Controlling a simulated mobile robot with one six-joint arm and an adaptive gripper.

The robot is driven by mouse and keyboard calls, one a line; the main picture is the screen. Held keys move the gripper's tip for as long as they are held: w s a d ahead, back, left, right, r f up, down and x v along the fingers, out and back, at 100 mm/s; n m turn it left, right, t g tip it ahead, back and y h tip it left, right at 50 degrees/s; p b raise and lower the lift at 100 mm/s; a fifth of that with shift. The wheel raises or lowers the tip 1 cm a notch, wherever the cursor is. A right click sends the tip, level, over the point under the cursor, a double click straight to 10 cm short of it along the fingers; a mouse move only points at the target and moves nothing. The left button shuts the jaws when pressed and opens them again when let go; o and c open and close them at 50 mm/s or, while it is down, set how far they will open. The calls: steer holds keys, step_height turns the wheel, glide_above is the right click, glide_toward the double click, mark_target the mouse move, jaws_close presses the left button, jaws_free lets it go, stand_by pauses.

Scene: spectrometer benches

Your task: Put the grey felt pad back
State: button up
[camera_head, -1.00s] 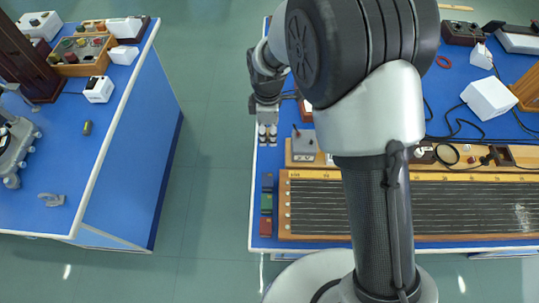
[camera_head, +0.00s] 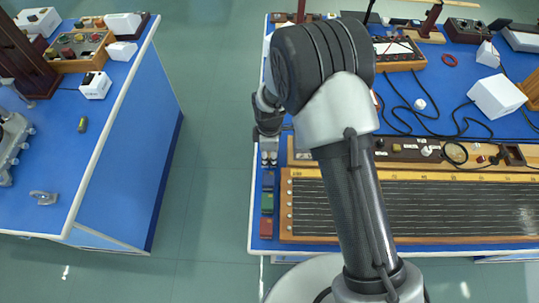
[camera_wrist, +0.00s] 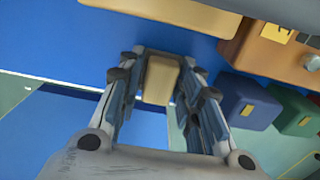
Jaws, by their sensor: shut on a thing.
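My gripper (camera_wrist: 158,95) is shut on a small block, which I take to be the felt pad (camera_wrist: 160,80). In the wrist view the block shows a beige face with dark grey edges, between the two fingers. In the head view my gripper (camera_head: 269,158) is above the left edge of the right bench (camera_head: 257,165), behind the row of small blocks. The held block cannot be made out there. Whether it touches the bench is unclear.
A dark blue block (camera_wrist: 248,100) and a green block (camera_wrist: 292,112) are close right of my gripper. A red block (camera_head: 266,228) ends the row beside the long wire board (camera_head: 285,205). The left bench (camera_head: 140,130) stands across an open aisle.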

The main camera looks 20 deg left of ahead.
mark_target(269, 155)
steer(key=shift+f, duration=0.1)
steer(key=o, duration=1.1)
step_height(269, 155, up, 12)
steer(key=p, duration=0.3)
steer(key=shift+r, duration=0.2)
